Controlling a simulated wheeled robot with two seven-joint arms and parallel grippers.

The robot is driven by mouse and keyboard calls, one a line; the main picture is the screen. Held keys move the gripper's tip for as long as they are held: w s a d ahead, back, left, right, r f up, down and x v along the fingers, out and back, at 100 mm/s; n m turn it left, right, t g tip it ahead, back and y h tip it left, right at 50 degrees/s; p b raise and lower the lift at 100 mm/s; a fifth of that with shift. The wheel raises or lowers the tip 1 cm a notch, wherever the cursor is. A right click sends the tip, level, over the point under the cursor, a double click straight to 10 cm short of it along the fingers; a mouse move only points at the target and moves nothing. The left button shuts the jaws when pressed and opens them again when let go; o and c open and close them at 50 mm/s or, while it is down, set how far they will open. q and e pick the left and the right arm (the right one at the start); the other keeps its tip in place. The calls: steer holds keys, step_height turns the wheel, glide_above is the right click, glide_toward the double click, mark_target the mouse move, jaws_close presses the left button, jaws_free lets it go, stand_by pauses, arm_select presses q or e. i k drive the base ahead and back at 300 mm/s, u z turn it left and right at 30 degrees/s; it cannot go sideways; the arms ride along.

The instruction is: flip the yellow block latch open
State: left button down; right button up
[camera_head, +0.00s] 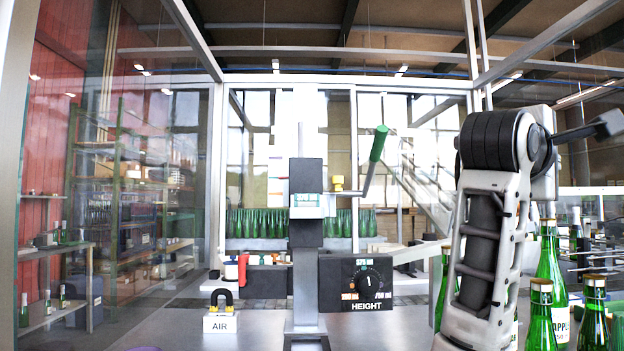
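The yellow latch (338,183) is a small yellow knob-like piece on the right side of the black block (306,177) on the machine's upright column. It sits between that block and a lever with a green handle (378,143). From this distance I cannot tell whether the latch is open or shut. My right arm (490,210) stands up in the right foreground, bent at the top, well to the right of the latch. My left arm and gripper are not in view.
A black HEIGHT dial box (355,284) is on the column below. An AIR block (221,322) with a black-and-yellow shackle stands left on the grey table (170,325). Green bottles (546,270) stand at the right beside my arm. A glass enclosure surrounds the table.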

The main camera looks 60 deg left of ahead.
mark_target(337, 181)
steer(key=k, duration=0.5)
steer(key=u, duration=1.4)
steer(key=i, duration=1)
